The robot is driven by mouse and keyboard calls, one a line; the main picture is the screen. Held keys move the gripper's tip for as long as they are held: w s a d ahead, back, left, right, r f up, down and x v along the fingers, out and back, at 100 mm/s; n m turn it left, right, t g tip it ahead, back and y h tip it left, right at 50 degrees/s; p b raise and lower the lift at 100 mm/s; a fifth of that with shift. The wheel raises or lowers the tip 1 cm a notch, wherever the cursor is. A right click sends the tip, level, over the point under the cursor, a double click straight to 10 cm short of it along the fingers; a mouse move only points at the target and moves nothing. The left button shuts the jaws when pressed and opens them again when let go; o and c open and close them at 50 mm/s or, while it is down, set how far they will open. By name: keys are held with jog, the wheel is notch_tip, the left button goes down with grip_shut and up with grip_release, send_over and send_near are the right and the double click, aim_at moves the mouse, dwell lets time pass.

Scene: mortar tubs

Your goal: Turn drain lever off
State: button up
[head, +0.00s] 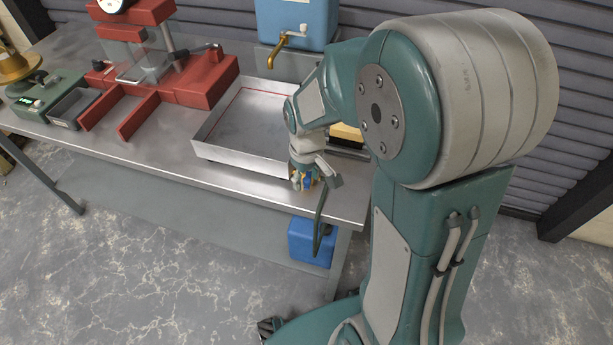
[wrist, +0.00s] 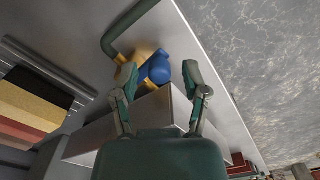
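The blue drain lever (wrist: 157,69) sits on a brass-coloured valve body (wrist: 130,68) in the wrist view. A dark green bent pipe (wrist: 122,32) runs from the valve; in the head view the pipe (head: 319,222) hangs over the bench's front edge. My gripper (wrist: 160,72) has its fingers spread, with the lever between and just beyond the tips. The left finger is close to the valve, and I cannot tell if it touches. A gap shows at the right finger. In the head view my gripper (head: 309,180) partly hides the valve.
A shallow metal tray (head: 213,148) sits on the steel bench (head: 170,165) beside the valve. A blue container (head: 312,243) stands below the pipe. A blue tank (head: 297,18) with a brass tap (head: 278,50) is behind. A red press (head: 205,82) stands at left.

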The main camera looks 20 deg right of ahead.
grip_shut()
jog(key=shift+a, duration=0.1)
jog(key=shift+w+a+m, duration=0.15)
jog(key=shift+a+m, duration=0.05)
jog(key=shift+m, duration=0.4)
jog(key=shift+w+a+m, duration=0.15)
jog(key=shift+a+m, duration=0.05)
jog(key=shift+m, duration=0.4)
jog(key=shift+o, duration=1.5)
grip_release()
notch_tip(320, 180, up, 12)
